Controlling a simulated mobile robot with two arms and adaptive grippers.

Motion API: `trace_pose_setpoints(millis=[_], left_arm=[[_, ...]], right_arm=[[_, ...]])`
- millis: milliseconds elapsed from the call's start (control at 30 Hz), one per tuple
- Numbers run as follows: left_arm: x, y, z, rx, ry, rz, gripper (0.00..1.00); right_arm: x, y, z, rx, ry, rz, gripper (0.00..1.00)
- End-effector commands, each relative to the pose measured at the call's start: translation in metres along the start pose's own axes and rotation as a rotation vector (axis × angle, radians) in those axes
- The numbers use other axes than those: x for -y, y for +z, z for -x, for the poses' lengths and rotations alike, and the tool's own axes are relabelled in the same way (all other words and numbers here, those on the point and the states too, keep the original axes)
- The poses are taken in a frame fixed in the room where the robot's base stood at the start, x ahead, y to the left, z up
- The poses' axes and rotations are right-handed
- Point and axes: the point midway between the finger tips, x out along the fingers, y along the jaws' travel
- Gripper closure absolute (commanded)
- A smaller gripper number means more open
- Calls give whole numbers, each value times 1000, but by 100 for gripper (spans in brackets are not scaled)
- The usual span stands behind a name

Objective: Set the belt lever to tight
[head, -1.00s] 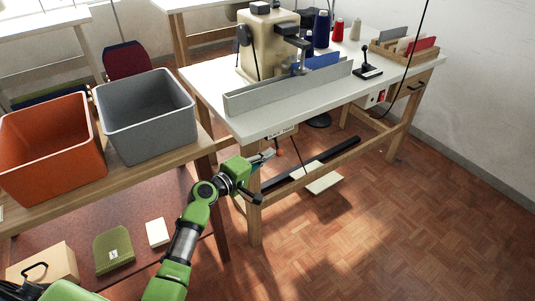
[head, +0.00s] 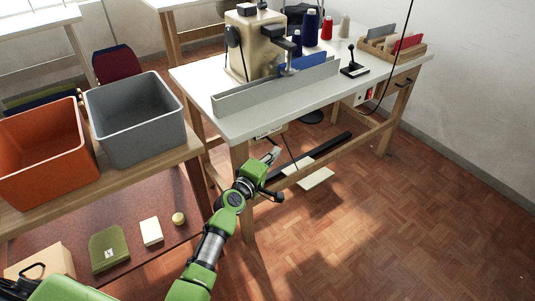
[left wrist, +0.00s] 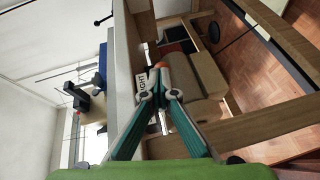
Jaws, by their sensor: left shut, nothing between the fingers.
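A white label plate (head: 268,131) is under the front edge of the sewing table (head: 262,119). In the left wrist view the plate (left wrist: 148,83) reads partly "IGHT", the rest hidden by my fingers. A small orange knob (left wrist: 160,65), apparently of the belt lever, shows just past my fingertips; contact cannot be told. The lever's shaft is hidden, so its setting cannot be read. My left gripper (head: 273,155) is shut and empty, below the table edge; its fingertips also meet in the left wrist view (left wrist: 160,95). My right gripper is not in view.
A beige sewing machine (head: 256,45), a grey guard rail (head: 275,88) and a black upright lever (head: 352,62) stand on the tabletop. A wooden leg (head: 242,190) and stretcher are close to my left arm. Orange (head: 45,150) and grey (head: 135,115) bins stand left.

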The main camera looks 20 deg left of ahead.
Motion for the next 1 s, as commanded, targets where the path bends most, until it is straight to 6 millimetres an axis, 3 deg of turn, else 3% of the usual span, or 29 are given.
trace_pose_setpoints(millis=[400,1000], left_arm=[[-6,16,-25,0,1,0,100],[-7,19,-32,1,0,0,100]], right_arm=[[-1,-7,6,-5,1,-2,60],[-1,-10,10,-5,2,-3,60]])
